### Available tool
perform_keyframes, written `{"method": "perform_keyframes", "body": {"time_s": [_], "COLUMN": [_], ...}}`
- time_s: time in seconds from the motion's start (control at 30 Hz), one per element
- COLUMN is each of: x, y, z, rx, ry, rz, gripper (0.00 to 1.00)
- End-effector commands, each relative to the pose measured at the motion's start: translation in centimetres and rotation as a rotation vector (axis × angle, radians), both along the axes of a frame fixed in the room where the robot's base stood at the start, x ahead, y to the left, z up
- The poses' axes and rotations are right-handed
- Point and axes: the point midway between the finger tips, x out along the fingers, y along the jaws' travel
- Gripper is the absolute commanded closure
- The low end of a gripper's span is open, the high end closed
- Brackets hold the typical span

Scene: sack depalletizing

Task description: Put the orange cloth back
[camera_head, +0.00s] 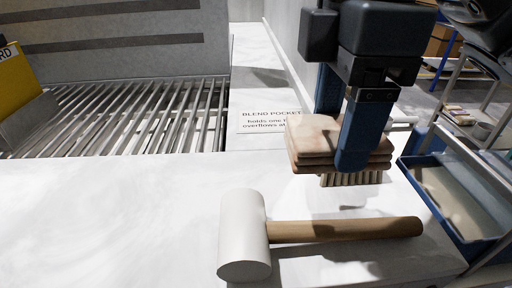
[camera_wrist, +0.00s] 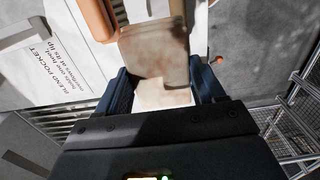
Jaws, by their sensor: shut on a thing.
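My gripper (camera_head: 337,140) is at the right of the head view, pointing down with its blue fingers either side of a folded, layered pale orange-tan cloth (camera_head: 308,138). It is shut on this cloth. A row of pale bristles (camera_head: 355,179), like a brush, shows just under the cloth; I cannot tell whether it is joined to it or separate. In the wrist view, the cloth (camera_wrist: 155,50) shows as a brownish, stained flat piece beyond and between the fingers. The far finger is mostly hidden in the head view.
A white-headed mallet (camera_head: 245,235) with a wooden handle lies on the white table in front. A "BLEND POCKET" label (camera_head: 270,120) is behind left of the gripper. A slatted grate (camera_head: 130,115) is at the left, and a blue-rimmed tray (camera_head: 455,238) at the right. The table's left front is clear.

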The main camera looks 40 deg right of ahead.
Motion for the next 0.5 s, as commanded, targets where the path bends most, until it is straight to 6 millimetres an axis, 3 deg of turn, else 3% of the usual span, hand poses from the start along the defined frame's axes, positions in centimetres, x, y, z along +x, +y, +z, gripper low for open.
{"method": "perform_keyframes", "body": {"time_s": [0.03,0.37,0.5], "x": [0.2,1.5,4.3], "y": [0.0,0.4,0.9], "z": [0.8,-0.2,-2.8], "rx": [0.001,0.001,-0.002], "ry": [0.004,0.003,0.003], "rz": [-0.002,0.002,0.002], "gripper": [0.60,0.60,0.60]}}
